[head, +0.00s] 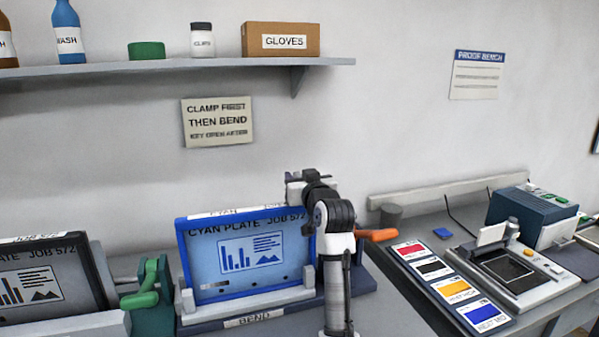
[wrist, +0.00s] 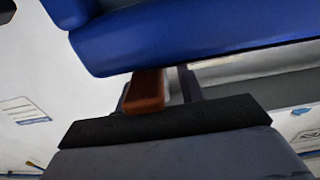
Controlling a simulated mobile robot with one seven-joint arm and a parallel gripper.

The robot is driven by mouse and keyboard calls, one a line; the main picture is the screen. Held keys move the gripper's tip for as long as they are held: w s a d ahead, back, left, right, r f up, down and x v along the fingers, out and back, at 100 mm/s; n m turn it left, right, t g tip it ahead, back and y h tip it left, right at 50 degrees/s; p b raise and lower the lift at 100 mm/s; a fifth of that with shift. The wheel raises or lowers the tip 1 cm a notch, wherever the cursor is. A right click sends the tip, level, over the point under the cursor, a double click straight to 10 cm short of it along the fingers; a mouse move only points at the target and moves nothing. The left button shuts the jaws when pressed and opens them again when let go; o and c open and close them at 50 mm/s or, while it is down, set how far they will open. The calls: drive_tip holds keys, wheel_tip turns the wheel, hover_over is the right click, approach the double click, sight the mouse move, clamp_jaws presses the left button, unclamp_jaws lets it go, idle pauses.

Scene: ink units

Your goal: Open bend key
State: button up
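The bend unit stands in the middle of the head view, with the label BEND (head: 253,320) on its front. A blue-framed cyan plate (head: 240,262) stands upright in it. An orange key handle (head: 376,235) sticks out to the right from behind my arm, at the unit's right side. My arm rises in front of that side and hides the key's inner end; my gripper's fingers are hidden there. In the wrist view, an orange-brown piece (wrist: 145,92), likely the key, lies beyond a dark bar, under a blue edge (wrist: 190,38). I cannot tell whether the gripper touches it.
A green clamp handle (head: 140,290) is at the unit's left, beside another plate (head: 35,280). A proof bench with colour swatches (head: 450,285) stands at right. A shelf (head: 180,66) with bottles and a GLOVES box (head: 282,40) is above. A wall sign (head: 218,121) reads CLAMP FIRST THEN BEND.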

drive_tip(key=shift+w+a, duration=0.1)
drive_tip(key=shift+w, duration=0.1)
clamp_jaws()
